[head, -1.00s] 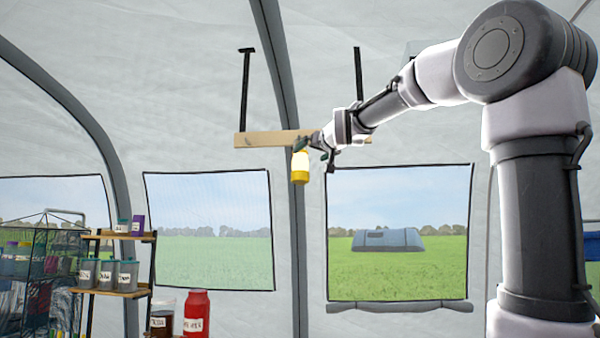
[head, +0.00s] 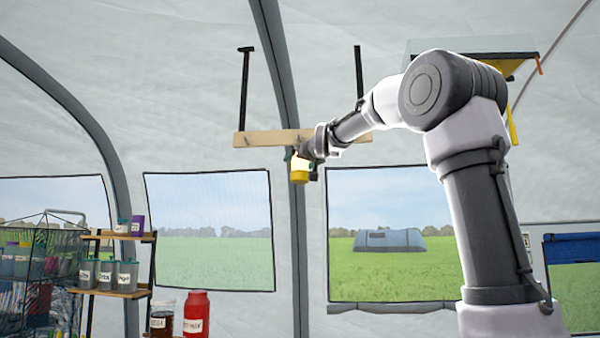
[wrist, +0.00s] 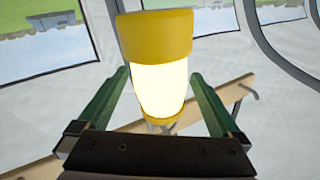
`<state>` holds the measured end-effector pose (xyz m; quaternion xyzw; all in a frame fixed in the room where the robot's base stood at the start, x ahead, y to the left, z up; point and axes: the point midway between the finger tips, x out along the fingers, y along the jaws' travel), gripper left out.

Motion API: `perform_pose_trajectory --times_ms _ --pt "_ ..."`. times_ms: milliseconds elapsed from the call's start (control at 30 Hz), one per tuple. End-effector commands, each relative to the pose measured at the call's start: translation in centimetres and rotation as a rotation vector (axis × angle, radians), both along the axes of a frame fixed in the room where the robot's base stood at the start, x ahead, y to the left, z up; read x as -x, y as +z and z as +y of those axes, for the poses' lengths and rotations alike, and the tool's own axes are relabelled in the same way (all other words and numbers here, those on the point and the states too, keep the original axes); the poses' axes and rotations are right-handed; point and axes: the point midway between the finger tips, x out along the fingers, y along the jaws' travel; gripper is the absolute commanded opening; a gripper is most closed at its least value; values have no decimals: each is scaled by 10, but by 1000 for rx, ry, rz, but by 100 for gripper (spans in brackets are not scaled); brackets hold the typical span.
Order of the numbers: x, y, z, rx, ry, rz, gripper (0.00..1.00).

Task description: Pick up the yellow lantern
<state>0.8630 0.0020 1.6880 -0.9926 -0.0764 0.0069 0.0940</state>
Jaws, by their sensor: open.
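The yellow lantern (head: 299,176) hangs below the wooden hanging bar (head: 262,138) in the head view, in front of the tent wall. In the wrist view the lantern (wrist: 155,38) shows its yellow base and glowing white body, with its hanger end toward the bar. My gripper (head: 302,158) is at the lantern in the head view. In the wrist view its two green fingers (wrist: 158,90) are open, one on each side of the glowing body, with a gap visible at least on the left.
The bar hangs on two black straps. A hook (wrist: 248,90) sticks out from the bar. A shelf with canisters (head: 115,275), a wire rack (head: 40,260) and a red bottle (head: 196,312) stand lower left. The space below the lantern looks clear.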

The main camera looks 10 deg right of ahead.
Motion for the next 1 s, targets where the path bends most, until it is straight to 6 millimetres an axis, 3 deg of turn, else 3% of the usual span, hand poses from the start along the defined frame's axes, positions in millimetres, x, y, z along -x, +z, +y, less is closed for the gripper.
perform_pose_trajectory --times_ms 67,300,333,1000 --pt "0 0 0 0 0 0 96" --pt "0 0 0 0 0 0 4" --pt "0 0 0 0 0 0 0" --pt "8 16 2 2 0 -1 0"
